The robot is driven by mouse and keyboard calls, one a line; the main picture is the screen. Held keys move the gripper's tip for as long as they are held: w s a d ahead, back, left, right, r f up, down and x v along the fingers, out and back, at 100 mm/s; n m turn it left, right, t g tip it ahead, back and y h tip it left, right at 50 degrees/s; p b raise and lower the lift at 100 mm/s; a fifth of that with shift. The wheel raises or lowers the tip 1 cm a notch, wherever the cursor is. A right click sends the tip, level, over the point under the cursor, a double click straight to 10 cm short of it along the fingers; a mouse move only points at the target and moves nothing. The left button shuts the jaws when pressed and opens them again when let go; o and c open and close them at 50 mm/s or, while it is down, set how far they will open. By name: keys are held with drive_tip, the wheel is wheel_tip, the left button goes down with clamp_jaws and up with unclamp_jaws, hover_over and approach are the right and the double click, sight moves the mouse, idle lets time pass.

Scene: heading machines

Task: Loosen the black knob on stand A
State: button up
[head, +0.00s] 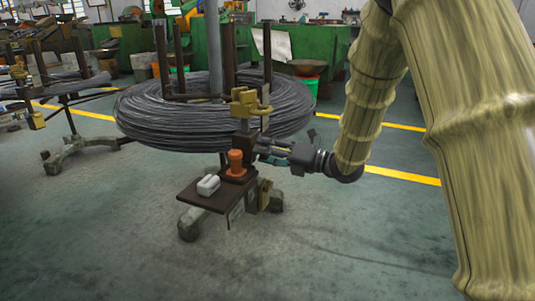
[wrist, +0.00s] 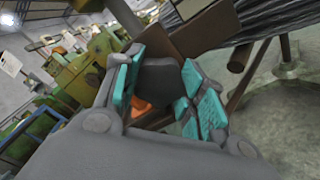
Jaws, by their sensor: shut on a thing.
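In the head view a stand (head: 188,222) with a dark plate carries a large wire coil (head: 160,130). I cannot read a letter A on it. My gripper (head: 268,151) reaches in from the right, just below the coil, at the stand's column. In the wrist view the black knob (wrist: 158,76) sits between the teal pads of my gripper (wrist: 162,88), which is shut on it. The knob's far side is hidden, and in the head view I cannot make it out clearly among dark parts.
An orange object (head: 235,165) and a white object (head: 208,185) sit on the plate (head: 198,198), close left of my gripper. A yellow clamp (head: 246,103) stands above. Another coil stand (head: 68,95) is at left. The floor (head: 340,245) in front is clear.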

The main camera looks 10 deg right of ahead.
drive_tip(key=shift+s+f, duration=0.1)
drive_tip(key=shift+f, duration=0.05)
drive_tip(key=o, duration=0.8)
drive_tip(key=shift+c, duration=0.2)
drive_tip(key=shift+d, duration=0.1)
drive_tip(key=v, duration=1.1)
drive_tip(key=shift+s+d, duration=0.25)
drive_tip(key=shift+d, duration=0.1)
